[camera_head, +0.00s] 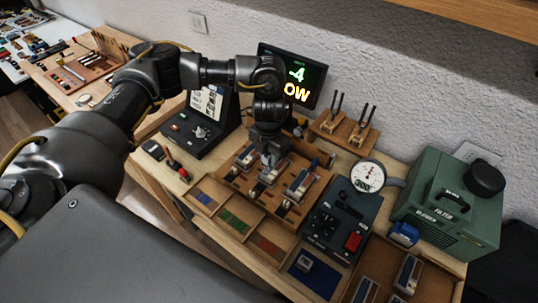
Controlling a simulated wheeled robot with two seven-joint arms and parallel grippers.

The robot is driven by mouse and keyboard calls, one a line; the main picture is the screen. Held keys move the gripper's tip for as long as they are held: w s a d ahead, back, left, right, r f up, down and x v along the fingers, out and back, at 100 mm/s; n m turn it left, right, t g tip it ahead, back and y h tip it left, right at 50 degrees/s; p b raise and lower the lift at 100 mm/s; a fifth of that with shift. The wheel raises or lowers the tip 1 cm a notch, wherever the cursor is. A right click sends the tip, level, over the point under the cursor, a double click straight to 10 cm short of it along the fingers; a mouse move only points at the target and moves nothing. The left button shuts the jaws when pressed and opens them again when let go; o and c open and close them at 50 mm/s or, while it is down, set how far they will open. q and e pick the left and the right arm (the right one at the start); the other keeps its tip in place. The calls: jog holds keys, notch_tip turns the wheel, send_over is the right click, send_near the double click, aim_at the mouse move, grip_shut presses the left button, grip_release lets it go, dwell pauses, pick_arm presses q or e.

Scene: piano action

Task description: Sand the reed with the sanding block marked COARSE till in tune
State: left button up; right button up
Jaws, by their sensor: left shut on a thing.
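My left gripper (272,157) reaches down over a wooden rack (233,176) in the middle of the bench. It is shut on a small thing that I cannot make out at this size. Several small metal pieces sit in the rack around and below the fingers; I cannot tell which is the reed. The dark display (318,78) behind reads "-4" in green and "OW" in orange, its left part hidden by my arm. Small grey blocks (408,272) lie in a wooden tray at the lower right; no COARSE marking is readable. My right gripper is not in view.
A control box (340,222) with a red button and a round dial gauge (367,176) stand right of the rack. A green blower box (448,205) is at the far right. Forked tools (361,127) stand behind. Colored compartments (232,218) line the front.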

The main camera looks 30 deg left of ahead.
aim_at(269, 172)
pick_arm(q)
jog(key=shift+f+b, duration=2.05)
jog(key=shift+f, duration=0.6)
jog(key=shift+w+a+f+b, duration=0.1)
jog(key=shift+a+b, duration=0.05)
jog(key=shift+a, duration=0.45)
jog(key=shift+w+a+f+b, duration=0.1)
jog(key=shift+a+b, duration=0.05)
jog(key=shift+a, duration=0.4)
jog(key=shift+c, duration=0.3)
jog(key=shift+d+r, duration=0.15)
jog(key=shift+d, duration=0.15)
jog(key=shift+s+d+p, duration=0.2)
jog(key=shift+d+p, duration=0.2)
jog(key=shift+d, duration=0.4)
jog(key=shift+d+r+p, duration=0.1)
jog(key=shift+r+p, duration=0.1)
jog(key=shift+p, duration=0.1)
jog(key=shift+r+p, duration=0.45)
jog(key=shift+r, duration=0.5)
jog(key=shift+r+p, duration=2.6)
jog(key=shift+r, duration=0.3)
